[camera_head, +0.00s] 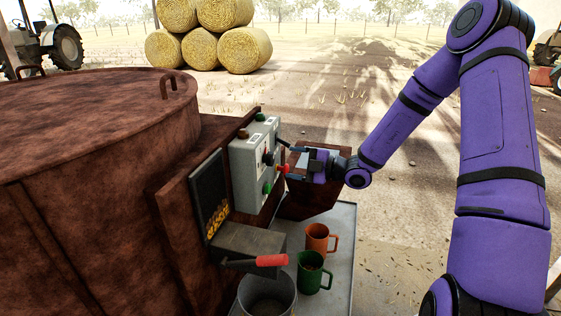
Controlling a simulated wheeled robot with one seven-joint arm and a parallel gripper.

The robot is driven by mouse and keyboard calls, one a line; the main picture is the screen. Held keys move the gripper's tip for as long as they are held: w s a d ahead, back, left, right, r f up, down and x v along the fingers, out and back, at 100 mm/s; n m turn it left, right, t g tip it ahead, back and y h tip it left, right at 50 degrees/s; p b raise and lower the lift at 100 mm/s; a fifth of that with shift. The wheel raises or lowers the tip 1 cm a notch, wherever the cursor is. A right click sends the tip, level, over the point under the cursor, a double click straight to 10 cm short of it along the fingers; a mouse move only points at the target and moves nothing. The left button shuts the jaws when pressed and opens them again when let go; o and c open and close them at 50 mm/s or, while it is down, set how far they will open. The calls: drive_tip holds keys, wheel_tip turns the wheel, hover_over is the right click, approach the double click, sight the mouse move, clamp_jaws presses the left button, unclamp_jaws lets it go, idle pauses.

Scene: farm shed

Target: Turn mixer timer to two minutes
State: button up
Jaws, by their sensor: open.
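The mixer (92,180) is a large rust-brown drum at the left. A light grey control box (246,165) is fixed to its side and carries several knobs and buttons, among them a green one (267,188) and a red one (283,169). A dark knob (267,157) sits mid-panel; I cannot tell which control is the timer or read its setting. My gripper (285,161) is open at the right side of the box, with its fingers pointing left towards the panel. The fingertips are close to the knobs; contact cannot be made out.
A brown box (310,202) stands below my gripper. An orange mug (317,238) and a green mug (310,273) stand on a grey table (340,270). A red-handled lever (271,261) juts out over a metal bucket (266,298). Open ground lies beyond.

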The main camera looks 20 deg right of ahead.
drive_tip(key=shift+v, duration=2.2)
drive_tip(key=s+a+r+n+g+h, duration=0.25)
drive_tip(key=s+n, duration=0.25)
drive_tip(key=n, duration=0.4)
drive_tip(key=s+a+r+n+g+h, duration=0.1)
drive_tip(key=s+a+r+n+g, duration=0.3)
drive_tip(key=n, duration=0.4)
drive_tip(key=s+a+r+n+g+h, duration=0.2)
drive_tip(key=s+r+n+g, duration=0.3)
drive_tip(key=n, duration=0.4)
drive_tip(key=s+d+r+n+t+h, duration=0.3)
drive_tip(key=s+n, duration=0.5)
drive_tip(key=n, duration=0.3)
drive_tip(key=s+d+r+n+t+h, duration=0.3)
drive_tip(key=s+r+n+h, duration=0.3)
drive_tip(key=s+n, duration=0.3)
drive_tip(key=r+n, duration=0.1)
drive_tip(key=n, duration=0.2)
drive_tip(key=shift+s+d+r, duration=0.25)
drive_tip(key=shift+s+d, duration=0.05)
